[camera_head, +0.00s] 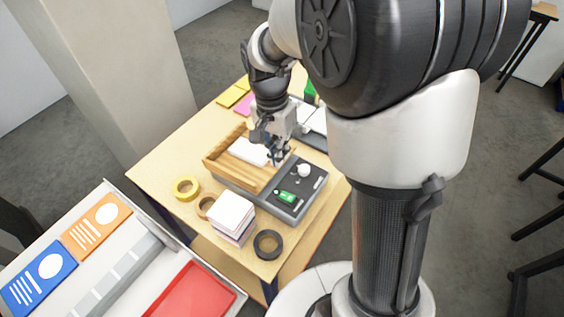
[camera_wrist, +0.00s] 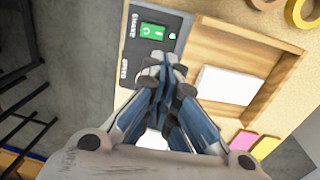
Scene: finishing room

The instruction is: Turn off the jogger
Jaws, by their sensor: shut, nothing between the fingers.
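The jogger is a dark grey base (camera_head: 261,199) with an open wooden tray (camera_head: 213,163) on it, on a light wooden table. Its panel carries a green switch (camera_head: 286,196) and a round white knob (camera_head: 304,170). My gripper (camera_head: 279,157) is shut and empty, near the panel's far end by the tray. In the wrist view, my gripper's tips (camera_wrist: 163,68) cover part of the panel (camera_wrist: 128,68), just below the green switch (camera_wrist: 152,31); the knob is hidden there. I cannot tell whether the tips touch the panel. White paper (camera_wrist: 228,85) lies in the tray.
A yellow tape roll (camera_head: 186,188), a tan roll, a stack of cards (camera_head: 231,216) and a black roll (camera_head: 267,244) stand on the near table. Yellow and pink pads (camera_head: 243,104) lie at the back. A white surface with a red tray (camera_head: 190,294) is at lower left.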

